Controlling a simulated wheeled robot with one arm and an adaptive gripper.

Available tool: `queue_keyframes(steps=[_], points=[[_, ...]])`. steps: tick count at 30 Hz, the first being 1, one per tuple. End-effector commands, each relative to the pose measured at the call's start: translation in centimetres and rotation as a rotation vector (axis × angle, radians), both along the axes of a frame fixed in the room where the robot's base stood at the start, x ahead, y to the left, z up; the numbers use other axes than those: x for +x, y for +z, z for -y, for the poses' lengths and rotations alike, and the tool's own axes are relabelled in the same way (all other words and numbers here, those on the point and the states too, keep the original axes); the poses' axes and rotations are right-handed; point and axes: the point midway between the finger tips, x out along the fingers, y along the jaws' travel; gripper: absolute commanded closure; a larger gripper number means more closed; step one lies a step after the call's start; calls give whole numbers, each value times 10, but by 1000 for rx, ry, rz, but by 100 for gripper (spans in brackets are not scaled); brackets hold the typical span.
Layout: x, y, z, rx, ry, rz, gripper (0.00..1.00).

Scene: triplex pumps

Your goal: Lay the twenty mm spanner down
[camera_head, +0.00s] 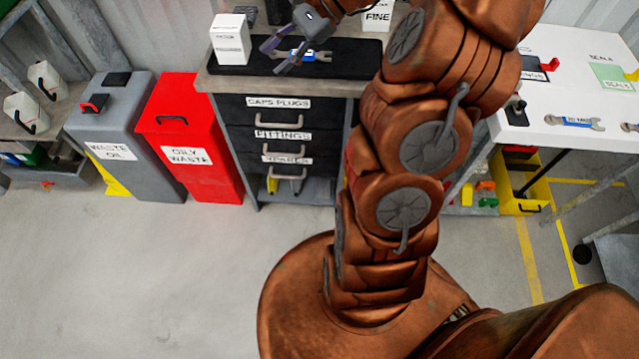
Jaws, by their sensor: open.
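A spanner with a blue middle (318,56) lies on the black mat (350,68) on top of the drawer bench. I cannot read its size at this scale. My gripper (273,58) is open just above the mat, at the left end of that spanner. Its two fingers are spread and point down to the left, with nothing seen held between them. The gripper partly hides the spanner's left end, so I cannot tell whether they touch. Another spanner with a blue label (575,121) lies on the white table (540,137) at the right.
A white box (230,40) stands left of my gripper and a box marked FINE (378,17) stands to the right. A red oily-waste bin (184,115) and a grey waste-oil bin (122,125) stand left of the bench. The floor at left is clear.

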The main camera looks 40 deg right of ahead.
Motion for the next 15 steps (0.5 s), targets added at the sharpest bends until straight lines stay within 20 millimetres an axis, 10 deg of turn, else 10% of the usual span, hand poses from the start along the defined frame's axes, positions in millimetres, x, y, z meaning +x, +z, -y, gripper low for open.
queue_keyframes(steps=[6,15], points=[[-46,10,-76,-168,298,77,48],[-125,6,-134,-388,682,181,48]])
